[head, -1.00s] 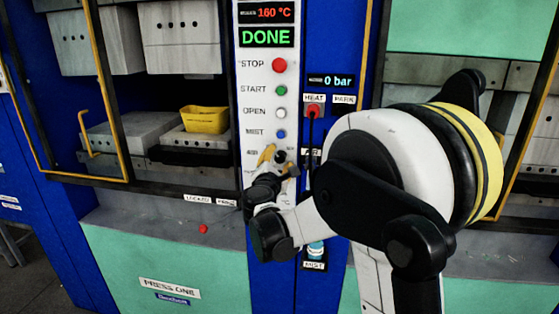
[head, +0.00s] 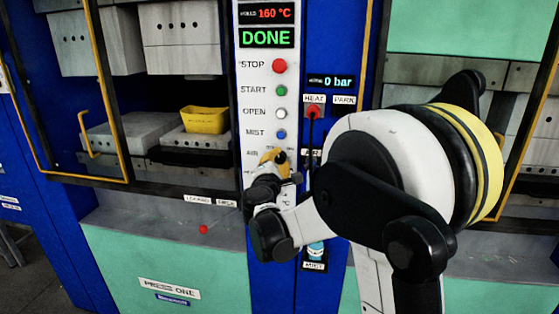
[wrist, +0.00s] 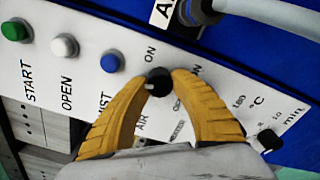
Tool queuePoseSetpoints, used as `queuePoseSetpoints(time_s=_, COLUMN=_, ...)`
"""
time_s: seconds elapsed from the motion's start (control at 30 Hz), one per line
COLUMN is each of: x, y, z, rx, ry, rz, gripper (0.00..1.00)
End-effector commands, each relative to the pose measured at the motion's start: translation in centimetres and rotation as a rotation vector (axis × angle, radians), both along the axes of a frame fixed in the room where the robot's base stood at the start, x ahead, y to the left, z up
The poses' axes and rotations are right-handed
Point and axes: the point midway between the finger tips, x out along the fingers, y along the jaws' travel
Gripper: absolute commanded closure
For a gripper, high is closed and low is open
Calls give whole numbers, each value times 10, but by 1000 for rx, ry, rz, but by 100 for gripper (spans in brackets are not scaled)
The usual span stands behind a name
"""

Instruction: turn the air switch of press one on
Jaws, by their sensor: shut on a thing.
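The air switch is a small black knob (wrist: 158,82) with a light mark on its face, on the white panel of press one. An AIR label (wrist: 142,124) is beside it, and an ON label (wrist: 150,53) shows near it. My gripper (wrist: 158,84) is shut on the knob, with one yellow finger on each side. In the head view my gripper (head: 275,157) is at the panel, level with the AIR label (head: 252,153), and it mostly hides the switch. Part of another label is hidden behind the right finger.
STOP (head: 279,66), START (head: 281,90), OPEN (head: 281,113) and MIST (head: 281,134) buttons line the panel above the switch. Another black knob (wrist: 269,140) is nearby. A hose fitting (wrist: 197,12) with a pale hose is close. A yellow tray (head: 205,119) is inside the press.

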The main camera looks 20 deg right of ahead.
Motion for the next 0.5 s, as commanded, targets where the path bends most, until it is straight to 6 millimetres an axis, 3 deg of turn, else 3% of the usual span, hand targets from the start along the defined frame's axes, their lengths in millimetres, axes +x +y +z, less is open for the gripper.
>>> queuePoseSetpoints(time_s=0.5, x=0, y=0, z=1, rx=396, ry=-269, rz=1, gripper=100)
